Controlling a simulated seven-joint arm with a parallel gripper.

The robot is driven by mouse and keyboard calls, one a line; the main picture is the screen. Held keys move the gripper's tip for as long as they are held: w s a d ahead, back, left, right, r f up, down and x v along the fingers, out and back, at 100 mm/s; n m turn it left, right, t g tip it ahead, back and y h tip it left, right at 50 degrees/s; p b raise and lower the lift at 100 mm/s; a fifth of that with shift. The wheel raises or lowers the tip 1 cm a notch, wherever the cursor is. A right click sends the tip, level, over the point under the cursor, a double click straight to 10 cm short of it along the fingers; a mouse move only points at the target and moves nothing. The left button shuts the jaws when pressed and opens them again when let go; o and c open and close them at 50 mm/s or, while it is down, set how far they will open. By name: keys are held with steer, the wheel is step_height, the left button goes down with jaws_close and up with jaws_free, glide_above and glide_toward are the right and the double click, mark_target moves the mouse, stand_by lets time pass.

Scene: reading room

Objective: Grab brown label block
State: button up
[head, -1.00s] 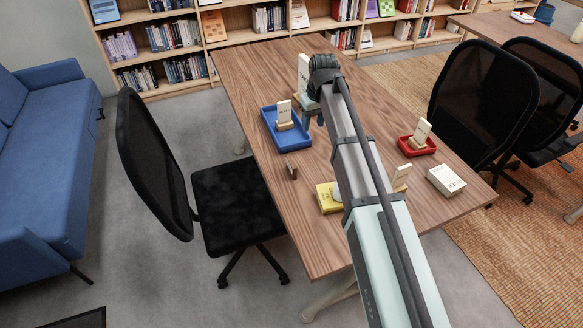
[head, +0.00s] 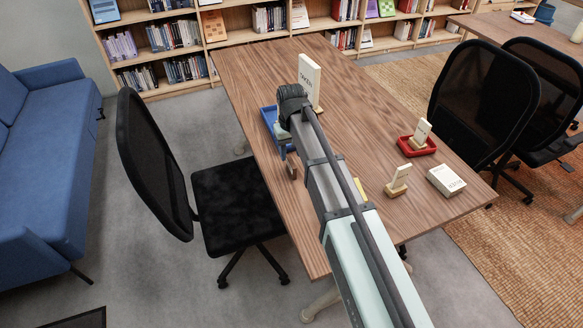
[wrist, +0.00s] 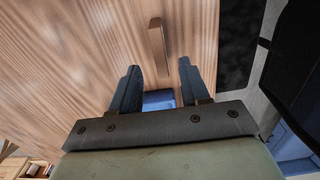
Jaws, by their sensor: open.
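The small brown label block (head: 292,171) stands on the wooden table near its left edge, partly hidden by my arm in the head view. In the wrist view the brown label block (wrist: 157,38) shows just beyond the fingertips, roughly in line with the gap between them. My gripper (wrist: 159,68) is open with nothing between its fingers. In the head view my gripper (head: 287,153) is close to the block, apparently above it; the exact gap cannot be told.
A blue tray (head: 267,117) lies partly hidden behind my gripper. A tall white sign (head: 309,80) stands behind it. A red tray (head: 407,150), a small sign on a wooden stand (head: 398,181) and a white box (head: 446,180) are to the right. A black chair (head: 235,200) is at the left edge.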

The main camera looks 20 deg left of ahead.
mark_target(291, 161)
steer(key=shift+s+d+f, duration=0.1)
steer(key=shift+s+f, duration=0.05)
steer(key=shift+f, duration=1.35)
steer(key=shift+s+d+f, duration=0.1)
steer(key=shift+s+f, duration=0.05)
steer(key=shift+f, duration=1.35)
steer(key=shift+c, duration=0.3)
jaws_close()
